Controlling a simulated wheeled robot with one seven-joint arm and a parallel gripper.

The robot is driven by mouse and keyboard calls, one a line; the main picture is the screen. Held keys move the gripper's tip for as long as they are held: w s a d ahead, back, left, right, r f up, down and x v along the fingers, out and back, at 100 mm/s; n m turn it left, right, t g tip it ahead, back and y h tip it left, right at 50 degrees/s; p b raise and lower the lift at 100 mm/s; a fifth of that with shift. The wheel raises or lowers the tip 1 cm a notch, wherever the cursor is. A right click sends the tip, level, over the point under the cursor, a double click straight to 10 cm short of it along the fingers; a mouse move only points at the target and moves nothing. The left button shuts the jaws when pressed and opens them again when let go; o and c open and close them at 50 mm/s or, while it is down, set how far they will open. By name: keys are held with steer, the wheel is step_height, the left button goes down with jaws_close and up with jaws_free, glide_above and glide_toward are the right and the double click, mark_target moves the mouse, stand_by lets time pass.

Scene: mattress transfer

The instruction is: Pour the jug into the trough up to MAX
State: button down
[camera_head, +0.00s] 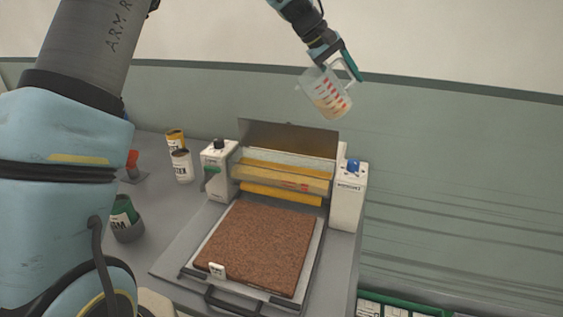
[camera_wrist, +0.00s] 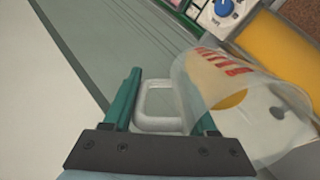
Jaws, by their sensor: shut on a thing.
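The clear jug (camera_head: 328,94) with red markings is held up in the air, tilted, above and behind the right end of the machine. Some pale contents show low in it. My gripper (camera_head: 350,68) is shut on its handle; in the wrist view the green fingers (camera_wrist: 166,100) stand at both sides of the white handle (camera_wrist: 160,106), with the jug (camera_wrist: 225,90) to the right. The trough (camera_head: 283,172) lies between the machine's two end housings, with a yellow roller (camera_head: 280,194) below. I cannot read a MAX mark or see a stream.
A brown mattress-like slab (camera_head: 258,243) lies on the tray in front of the machine. Yellow and white cans (camera_head: 181,166) and a green-and-grey container (camera_head: 125,220) stand at the left. A green-edged rack (camera_head: 400,304) is at lower right.

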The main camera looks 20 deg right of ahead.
mark_target(341, 85)
steer(key=shift+w+a+h, duration=0.1)
steer(key=shift+a+h, duration=0.35)
steer(key=shift+h, duration=0.25)
steer(key=shift+r+h, duration=0.1)
steer(key=shift+h, duration=0.2)
steer(key=shift+a+r+g+h+b, duration=0.1)
steer(key=shift+a+g+h+b, duration=0.15)
steer(key=shift+h+b, duration=0.35)
stand_by(0.4)
steer(key=shift+w+a+f+g+h+b, duration=0.1)
steer(key=shift+a+f+g+h+b, duration=0.35)
steer(key=shift+b, duration=2.85)
steer(key=shift+w+a+f+h+b, duration=0.1)
steer(key=shift+a+h+b, duration=0.4)
steer(key=shift+h+b, duration=1.15)
steer(key=shift+w+a+m+b, duration=0.25)
steer(key=shift+a+b, duration=0.4)
steer(key=shift+b, duration=1.55)
